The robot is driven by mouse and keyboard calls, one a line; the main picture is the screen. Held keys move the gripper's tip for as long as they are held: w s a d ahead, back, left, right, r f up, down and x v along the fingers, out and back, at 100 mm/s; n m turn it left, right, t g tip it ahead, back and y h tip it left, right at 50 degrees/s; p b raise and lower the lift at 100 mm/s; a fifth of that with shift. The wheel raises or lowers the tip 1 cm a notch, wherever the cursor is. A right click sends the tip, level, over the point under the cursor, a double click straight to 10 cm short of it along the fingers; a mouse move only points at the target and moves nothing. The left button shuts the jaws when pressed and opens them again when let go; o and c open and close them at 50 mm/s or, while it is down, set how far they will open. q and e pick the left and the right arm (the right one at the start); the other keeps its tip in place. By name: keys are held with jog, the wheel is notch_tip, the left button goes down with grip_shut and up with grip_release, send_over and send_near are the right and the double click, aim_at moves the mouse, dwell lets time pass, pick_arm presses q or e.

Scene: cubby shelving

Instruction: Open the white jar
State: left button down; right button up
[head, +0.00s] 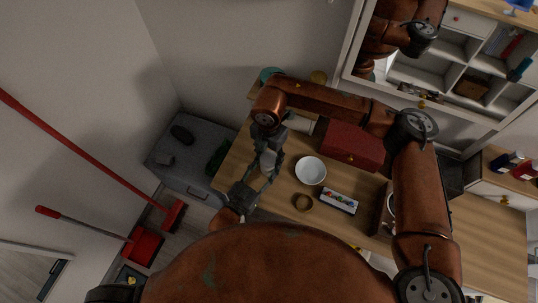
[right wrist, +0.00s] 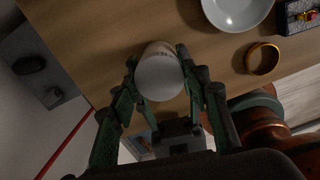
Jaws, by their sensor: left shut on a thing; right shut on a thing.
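The white jar (right wrist: 160,74) is between the green fingers of my right gripper (right wrist: 158,84) in the right wrist view, its round pale end facing the camera and faint lettering on its side. The right gripper is shut on it. My left gripper (right wrist: 182,138) comes in on the jar's lower side there and is shut on it; its exact contact is dark and partly hidden. In the head view my right gripper (head: 267,168) points down near the table's left edge, and my left gripper (head: 248,192) meets it from below. The jar is hidden there by the grippers.
On the wooden table (head: 285,208) are a white bowl (head: 310,170), a gold-brown ring (head: 303,202), a small tray of coloured items (head: 339,200) and a red box (head: 352,147). A grey storage box (head: 190,170) stands left of the table. A red broom (head: 174,216) and dustpan (head: 146,245) are further left.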

jog(key=n, duration=0.6)
jog(key=shift+w, duration=0.1)
pick_arm(q)
jog(key=shift+d, duration=0.1)
pick_arm(e)
jog(key=n, duration=0.3)
jog(key=shift+n, duration=0.4)
jog(key=n, duration=0.4)
jog(key=shift+r, duration=0.1)
jog(key=n, duration=0.5)
jog(key=shift+n, duration=0.4)
jog(key=n, duration=0.3)
jog(key=shift+n, duration=0.4)
jog(key=n, duration=0.3)
jog(key=shift+n, duration=0.3)
jog(key=n, duration=0.5)
jog(key=shift+n, duration=0.4)
jog(key=n, duration=0.9)
jog(key=shift+n, duration=0.3)
jog(key=n, duration=0.4)
jog(key=shift+n, duration=0.3)
jog(key=shift+r, duration=0.2)
